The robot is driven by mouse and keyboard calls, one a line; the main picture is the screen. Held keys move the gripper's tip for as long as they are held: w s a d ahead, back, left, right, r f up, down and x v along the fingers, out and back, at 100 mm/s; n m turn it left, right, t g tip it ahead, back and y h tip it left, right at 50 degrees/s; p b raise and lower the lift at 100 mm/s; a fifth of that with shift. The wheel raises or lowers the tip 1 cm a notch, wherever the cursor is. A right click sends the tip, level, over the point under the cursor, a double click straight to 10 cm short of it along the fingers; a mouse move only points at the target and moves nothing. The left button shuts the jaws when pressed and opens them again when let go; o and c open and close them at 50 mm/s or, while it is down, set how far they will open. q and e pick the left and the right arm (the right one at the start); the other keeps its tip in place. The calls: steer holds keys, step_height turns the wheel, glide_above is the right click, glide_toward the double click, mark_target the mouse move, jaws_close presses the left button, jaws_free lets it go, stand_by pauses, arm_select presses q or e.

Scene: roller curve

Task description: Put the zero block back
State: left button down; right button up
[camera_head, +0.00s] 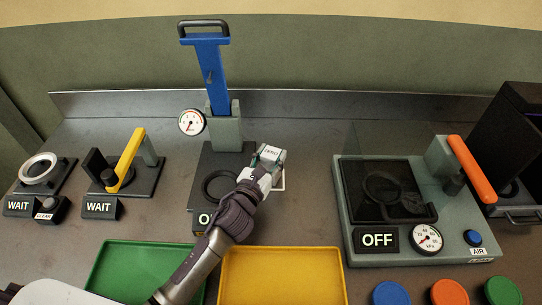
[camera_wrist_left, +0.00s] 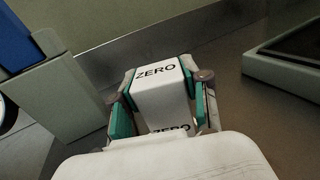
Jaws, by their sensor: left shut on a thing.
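The white zero block (camera_head: 271,153), marked ZERO, is held between the fingers of my left gripper (camera_head: 262,172). In the left wrist view the zero block (camera_wrist_left: 160,85) sits between the two green-padded fingers of the left gripper (camera_wrist_left: 160,100), with its lettered top facing up. In the head view the block is at the right side of the press with the blue lever (camera_head: 212,75). A white outlined mark (camera_head: 281,179) on the bench shows partly behind the gripper. Whether the block touches the bench cannot be told. My right gripper is not in view.
A dial gauge (camera_head: 191,122) stands left of the blue lever. A green tray (camera_head: 125,262) and a yellow tray (camera_head: 281,278) lie in front. The grey fixture with the orange handle (camera_head: 471,168) is at right. Bare bench lies between it and the press.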

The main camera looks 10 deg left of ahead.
arm_select(q)
steer(key=shift+r, duration=0.1)
steer(key=c, duration=0.6)
jaws_free()
steer(key=shift+f, duration=0.25)
steer(key=shift+o, duration=0.2)
steer(key=shift+s+r, duration=0.15)
steer(key=s, duration=0.3)
steer(key=s+a+b, duration=0.1)
steer(key=s, duration=0.3)
steer(key=s+a+b, duration=0.1)
steer(key=s, duration=0.2)
steer(key=shift+s, duration=0.25)
steer(key=shift+s+a, duration=0.15)
steer(key=shift+s, duration=0.4)
